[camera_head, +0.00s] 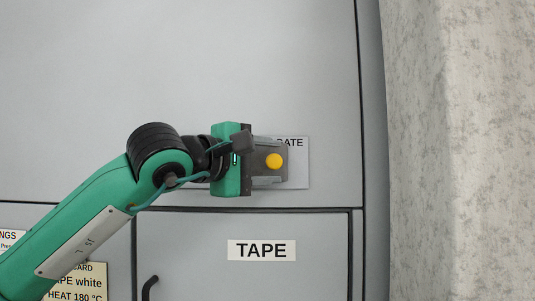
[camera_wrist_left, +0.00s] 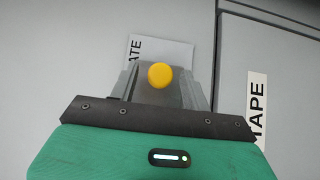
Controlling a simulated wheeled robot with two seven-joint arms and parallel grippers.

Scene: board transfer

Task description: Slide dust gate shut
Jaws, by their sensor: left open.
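The dust gate shows as a pale plate (camera_head: 299,172) on the grey cabinet front, its label partly hidden so that only "ATE" reads. A round yellow knob (camera_head: 274,161) stands out at the plate's left part. My left gripper (camera_head: 273,160) is open, with its fingers reaching toward the plate on either side of the knob. In the left wrist view the yellow knob (camera_wrist_left: 160,76) shows between the two grey fingers (camera_wrist_left: 160,85). I cannot tell whether the fingers touch it. My right gripper is not in view.
A door labelled "TAPE" (camera_head: 261,250) with a black handle (camera_head: 149,288) is below the plate. Yellow and white notices (camera_head: 88,283) are at the lower left, partly behind my arm. A mottled grey wall or column (camera_head: 460,150) stands at the right.

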